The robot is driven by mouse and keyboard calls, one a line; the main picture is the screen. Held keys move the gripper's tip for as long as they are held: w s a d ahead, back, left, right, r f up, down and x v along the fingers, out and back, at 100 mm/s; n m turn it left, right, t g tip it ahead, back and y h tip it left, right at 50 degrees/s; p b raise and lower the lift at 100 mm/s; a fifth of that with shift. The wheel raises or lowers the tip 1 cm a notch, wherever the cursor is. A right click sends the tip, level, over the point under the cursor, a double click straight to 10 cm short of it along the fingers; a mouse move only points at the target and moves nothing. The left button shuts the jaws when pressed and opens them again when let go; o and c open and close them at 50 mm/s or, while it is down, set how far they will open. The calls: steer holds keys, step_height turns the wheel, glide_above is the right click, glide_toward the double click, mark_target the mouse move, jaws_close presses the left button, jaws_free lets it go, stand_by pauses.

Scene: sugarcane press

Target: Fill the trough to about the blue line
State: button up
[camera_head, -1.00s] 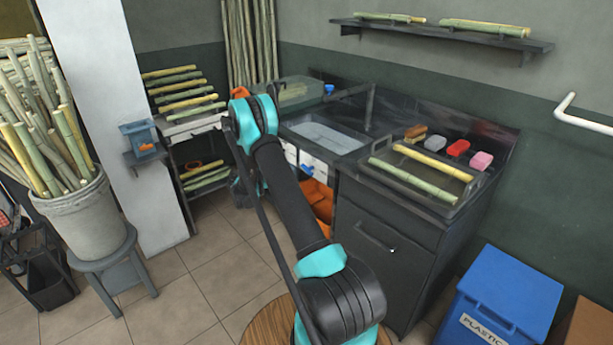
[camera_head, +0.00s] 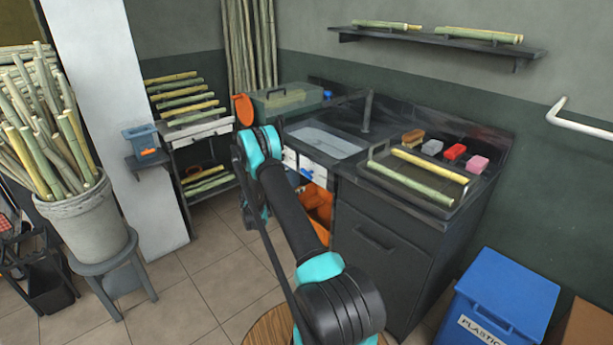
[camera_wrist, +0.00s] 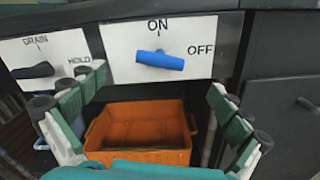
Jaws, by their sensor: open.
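The trough (camera_head: 325,140) is a pale basin set in the dark counter in the head view. I cannot make out its blue line or any water level. A dark tap (camera_head: 367,112) stands at its back edge. Below is a white panel marked ON and OFF with a blue handle (camera_wrist: 160,60), lying roughly level under ON. To its left, a panel with the word HOLD carries a black handle (camera_wrist: 33,71), also nearly level. My gripper (camera_wrist: 155,87) is open and empty, its fingers spread below and in front of the blue handle.
An orange bin (camera_wrist: 138,125) sits below the panels. A tray (camera_head: 445,207) with cane and several small blocks (camera_head: 455,152) lie right of the trough. A blue plastic bin (camera_head: 505,300) stands at front right.

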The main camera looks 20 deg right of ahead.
mark_target(307, 174)
steer(key=x, duration=0.7)
steer(key=shift+w+d, duration=0.1)
steer(key=shift+d, duration=0.05)
steer(key=c, duration=1.2)
steer(key=shift+o, duration=0.2)
steer(key=shift+n, duration=1.8)
steer(key=o, duration=1.2)
steer(key=shift+c, duration=0.2)
